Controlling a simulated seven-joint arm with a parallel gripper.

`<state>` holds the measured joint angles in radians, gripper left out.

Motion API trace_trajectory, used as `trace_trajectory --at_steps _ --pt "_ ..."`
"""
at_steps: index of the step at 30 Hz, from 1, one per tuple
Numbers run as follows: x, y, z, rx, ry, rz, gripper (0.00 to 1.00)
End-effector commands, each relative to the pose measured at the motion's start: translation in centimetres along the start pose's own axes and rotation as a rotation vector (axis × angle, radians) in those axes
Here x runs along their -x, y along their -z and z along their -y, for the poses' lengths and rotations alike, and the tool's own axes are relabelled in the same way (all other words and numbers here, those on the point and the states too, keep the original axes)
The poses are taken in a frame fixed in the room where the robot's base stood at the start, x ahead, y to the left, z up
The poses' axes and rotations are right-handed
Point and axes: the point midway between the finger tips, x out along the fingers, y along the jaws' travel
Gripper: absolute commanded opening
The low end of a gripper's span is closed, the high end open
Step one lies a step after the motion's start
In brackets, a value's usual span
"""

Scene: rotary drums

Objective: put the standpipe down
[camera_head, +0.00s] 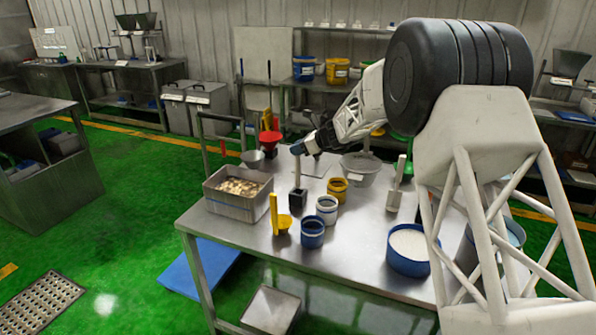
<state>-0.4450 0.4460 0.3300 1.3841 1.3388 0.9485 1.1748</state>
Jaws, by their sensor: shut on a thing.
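My gripper (298,150) is at the end of my arm, above the left middle of the steel table (350,258). It is shut on the top of a slim grey upright piece with a dark, blocky lower end, which I take to be the standpipe (298,180). The standpipe hangs straight down from the jaws, roughly vertical. Its dark lower end is at or just above the table top; I cannot tell whether it touches. The fingertips are small and partly hidden.
A grey bin of pale pieces (238,207) stands left of the standpipe. A yellow scoop (281,220), a blue cup (312,236), a white cup (327,205) and a yellow cup (337,187) stand close by. A blue tub (410,266) is at right. Bare steel lies in the front middle.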

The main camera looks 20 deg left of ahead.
Motion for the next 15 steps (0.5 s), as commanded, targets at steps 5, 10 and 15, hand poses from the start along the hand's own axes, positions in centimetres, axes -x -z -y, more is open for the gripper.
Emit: trace_trajectory --at_steps 5,10,15 --pt "-0.71 1.33 0.0 0.001 0.0 -0.001 0.0" --pt "-0.78 1.45 0.0 0.001 0.0 0.0 0.0" --pt "-0.8 1.49 -0.01 0.001 0.0 0.0 0.0"
